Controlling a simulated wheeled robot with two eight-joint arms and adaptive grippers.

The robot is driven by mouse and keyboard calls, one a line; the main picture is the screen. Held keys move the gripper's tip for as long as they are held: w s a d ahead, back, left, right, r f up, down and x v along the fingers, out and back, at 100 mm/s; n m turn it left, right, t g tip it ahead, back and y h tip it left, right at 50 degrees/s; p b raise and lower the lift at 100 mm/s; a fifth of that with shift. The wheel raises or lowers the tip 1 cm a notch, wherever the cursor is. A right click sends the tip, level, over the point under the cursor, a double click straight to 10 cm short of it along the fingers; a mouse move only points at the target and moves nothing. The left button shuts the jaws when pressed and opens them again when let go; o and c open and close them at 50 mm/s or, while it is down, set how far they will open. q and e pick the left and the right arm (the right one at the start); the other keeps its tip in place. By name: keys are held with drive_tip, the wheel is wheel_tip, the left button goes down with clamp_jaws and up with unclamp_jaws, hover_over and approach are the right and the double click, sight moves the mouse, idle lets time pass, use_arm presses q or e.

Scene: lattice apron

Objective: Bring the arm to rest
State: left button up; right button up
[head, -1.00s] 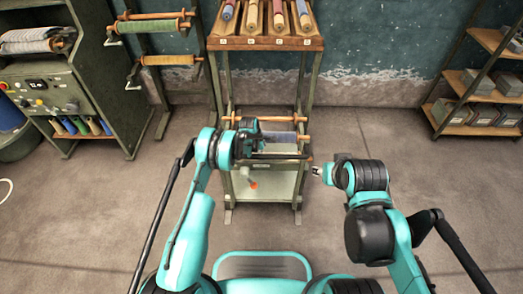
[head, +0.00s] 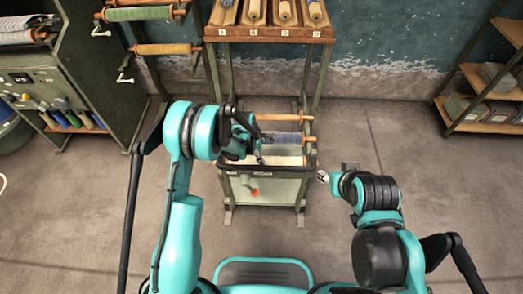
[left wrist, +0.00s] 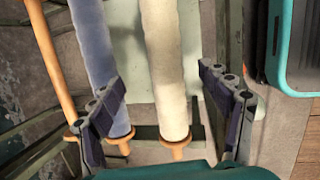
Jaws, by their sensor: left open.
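My left gripper (head: 250,148) is over the left part of the lower rack of the narrow green stand (head: 314,95). In the left wrist view its two fingers stand wide apart (left wrist: 160,85), with nothing gripped. A cream roll (left wrist: 167,70) on an orange rod lies between and beyond the fingers; a blue roll (left wrist: 95,50) lies beside it, partly behind the left finger. In the head view the blue roll (head: 283,141) and the cream roll (head: 287,161) are partly hidden by the gripper. My right gripper (head: 322,177) is near the stand's right edge, its jaws too small to judge.
An upper tray (head: 270,34) of several rolls tops the stand. A bare orange rod (head: 285,117) crosses behind the rolls. A green machine (head: 80,70) and roll rack stand left; wooden shelves (head: 480,78) stand right. The floor around the stand is clear.

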use_arm(q)
drive_tip(key=shift+s+r, duration=0.1)
drive_tip(key=shift+r, duration=0.15)
idle(0.3)
drive_tip(key=s+a+r+m+t, duration=0.1)
drive_tip(key=s+a+r+m, duration=0.2)
drive_tip(key=r, duration=0.5)
drive_tip(key=s+a+r+m+t+y, duration=0.1)
drive_tip(key=s+a+r+m, duration=0.2)
drive_tip(key=r, duration=0.4)
drive_tip(key=s+a+r+m+t, duration=0.1)
drive_tip(key=s+a+r+m, duration=0.15)
drive_tip(key=r, duration=0.55)
drive_tip(key=s+a+r+m, duration=0.1)
drive_tip(key=s+a+m, duration=0.1)
drive_tip(key=s, duration=0.4)
drive_tip(key=s+a+r+m+t+y, duration=0.1)
drive_tip(key=s+a+r+m, duration=0.1)
drive_tip(key=s, duration=0.4)
drive_tip(key=s+a+r+m+t, duration=0.1)
drive_tip(key=s+a+r+m, duration=0.1)
drive_tip(key=s+m, duration=0.4)
drive_tip(key=shift+s+a+r+y, duration=0.15)
drive_tip(key=shift+a+r+y, duration=0.2)
drive_tip(key=shift+a, duration=0.3)
